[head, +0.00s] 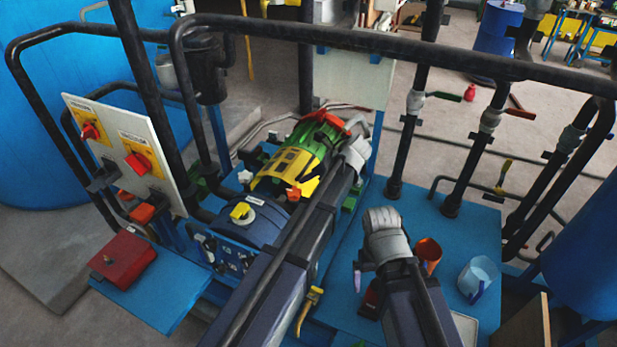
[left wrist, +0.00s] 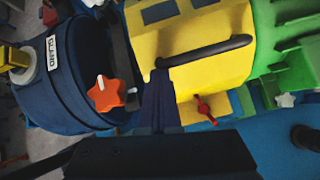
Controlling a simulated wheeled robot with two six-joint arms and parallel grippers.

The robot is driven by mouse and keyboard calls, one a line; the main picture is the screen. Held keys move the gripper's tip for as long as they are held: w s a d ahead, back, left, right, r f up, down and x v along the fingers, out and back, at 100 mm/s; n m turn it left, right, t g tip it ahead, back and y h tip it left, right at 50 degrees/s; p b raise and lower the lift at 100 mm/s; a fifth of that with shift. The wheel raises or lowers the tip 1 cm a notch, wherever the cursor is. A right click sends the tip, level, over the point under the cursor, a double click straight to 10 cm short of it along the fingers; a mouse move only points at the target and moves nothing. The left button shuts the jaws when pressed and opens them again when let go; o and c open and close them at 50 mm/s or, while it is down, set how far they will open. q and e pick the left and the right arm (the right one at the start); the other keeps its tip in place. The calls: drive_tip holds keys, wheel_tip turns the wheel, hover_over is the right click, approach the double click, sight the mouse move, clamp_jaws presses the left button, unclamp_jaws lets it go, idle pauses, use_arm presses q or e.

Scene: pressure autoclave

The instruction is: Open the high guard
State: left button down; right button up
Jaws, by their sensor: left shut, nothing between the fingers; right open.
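A yellow guard (head: 285,170) with a black bar handle (left wrist: 205,50) covers the middle of the machine; its yellow shell fills the middle of the left wrist view (left wrist: 190,30). It appears closed. Which one is the high guard, I cannot tell for sure. An orange star knob (left wrist: 106,94) lies between them. My left gripper (left wrist: 158,80) is shut and empty, its tip at or very near the handle's left end; contact is unclear. My right gripper (head: 363,280) is open above the blue table, partly hidden by its wrist.
A black pipe rail (head: 400,45) crosses above the machine. A control panel (head: 122,150) with red switches and a red box (head: 122,257) stand at left.

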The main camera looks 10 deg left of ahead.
use_arm(q)
drive_tip(key=a+r+p, duration=0.1)
drive_tip(key=p, duration=0.1)
drive_tip(key=a+r+h+p, duration=0.1)
drive_tip(key=r+p, duration=0.1)
drive_tip(key=p, duration=0.1)
drive_tip(key=a+r+h+p, duration=0.1)
drive_tip(key=r+p, duration=0.1)
drive_tip(key=shift+w+a+r, duration=0.25)
drive_tip(key=shift+w+a, duration=0.05)
drive_tip(key=shift+w, duration=0.05)
drive_tip(key=w+a+r+g+h+p, duration=0.1)
drive_tip(key=w+a+r+h+p, duration=0.1)
drive_tip(key=a, duration=0.8)
drive_tip(key=w+a+r+g+h+p, duration=0.1)
drive_tip(key=w+a+r+h+p, duration=0.1)
drive_tip(key=a+r+h+p, duration=0.2)
drive_tip(key=shift+a+h+p, duration=0.6)
drive_tip(key=shift+a+p, duration=1)
drive_tip(key=shift+a, duration=1.3)
drive_tip(key=shift+r, duration=0.1)
